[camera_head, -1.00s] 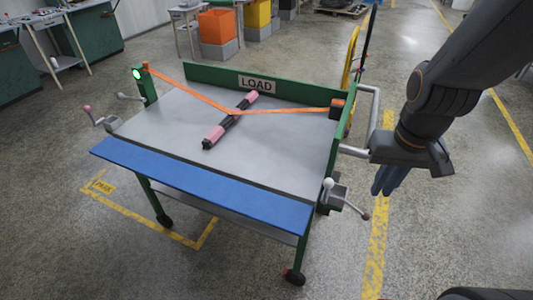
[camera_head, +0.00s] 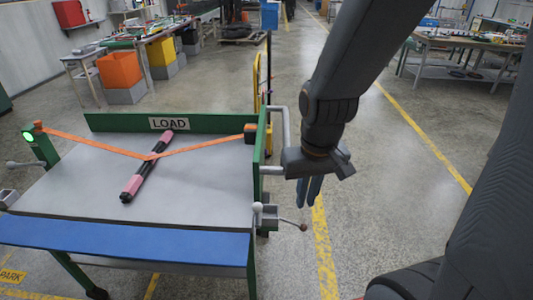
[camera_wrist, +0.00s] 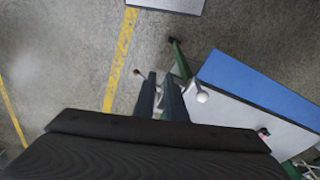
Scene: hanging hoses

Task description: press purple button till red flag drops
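I see no purple button and no red flag in either view. My gripper (camera_head: 309,204) hangs pointing down, just right of the green-framed cart (camera_head: 170,124), beside its grey side handle. It holds nothing. In the wrist view the two dark fingers (camera_wrist: 160,76) stand a little apart with floor between them. The cart's white-knobbed lever (camera_wrist: 203,98) is right of the fingers in that view. I cannot tell whether the gripper touches the handle.
A pink-and-black bar (camera_head: 146,168) lies on the cart under an orange strap (camera_head: 200,145). A green light (camera_head: 28,136) glows at its left post. A workbench (camera_head: 470,42) stands back right. Floor right of the cart is open around a yellow line (camera_head: 420,130).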

